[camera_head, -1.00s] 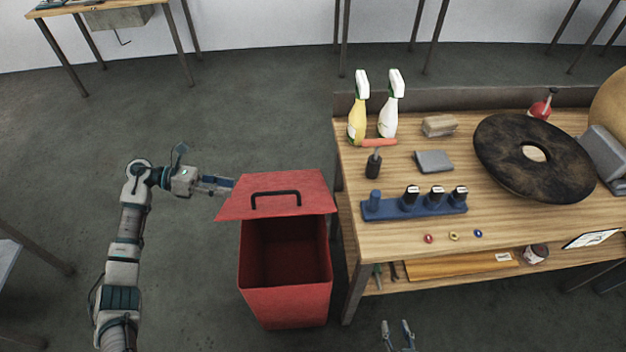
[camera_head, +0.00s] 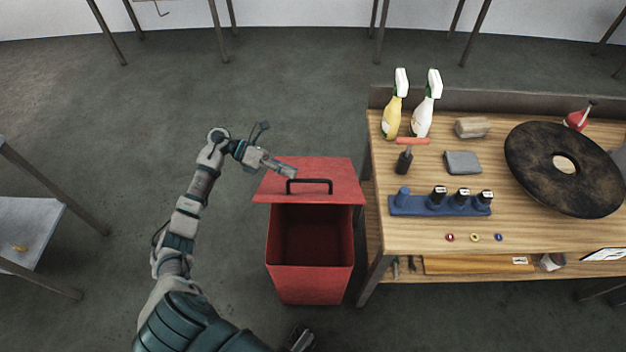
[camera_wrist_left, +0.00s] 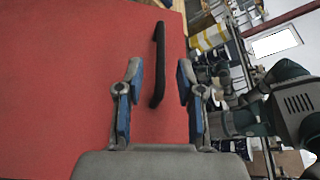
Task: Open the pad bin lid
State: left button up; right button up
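The red pad bin (camera_head: 309,284) stands on the floor left of the workbench. Its red lid (camera_head: 335,172) lies across the far part of the bin, and the dark interior shows in front of it. I cannot tell the lid's exact tilt. A black bar handle (camera_head: 310,181) is on the lid. My left gripper (camera_head: 290,172) is over the lid's left part, close to the handle. In the left wrist view, its fingers (camera_wrist_left: 157,95) are open, with the handle (camera_wrist_left: 159,65) seen between and beyond them; contact is not clear. A small dark part at the bottom edge may be my right gripper.
The wooden workbench (camera_head: 400,232) stands close on the bin's right, with two spray bottles (camera_head: 394,108), a dark round pad (camera_head: 530,180) and a blue holder (camera_head: 415,207) on it. A grey table (camera_head: 40,235) is at the left. The floor left of the bin is clear.

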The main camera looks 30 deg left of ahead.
aim_at(312, 180)
pick_arm(q)
jog(key=x, duration=0.6)
jog(key=shift+w+d+f, duration=0.15)
jog(key=shift+d+f, duration=0.1)
jog(key=shift+d, duration=0.55)
jog(key=shift+a, duration=0.35)
grip_shut()
jog(key=shift+d, duration=0.1)
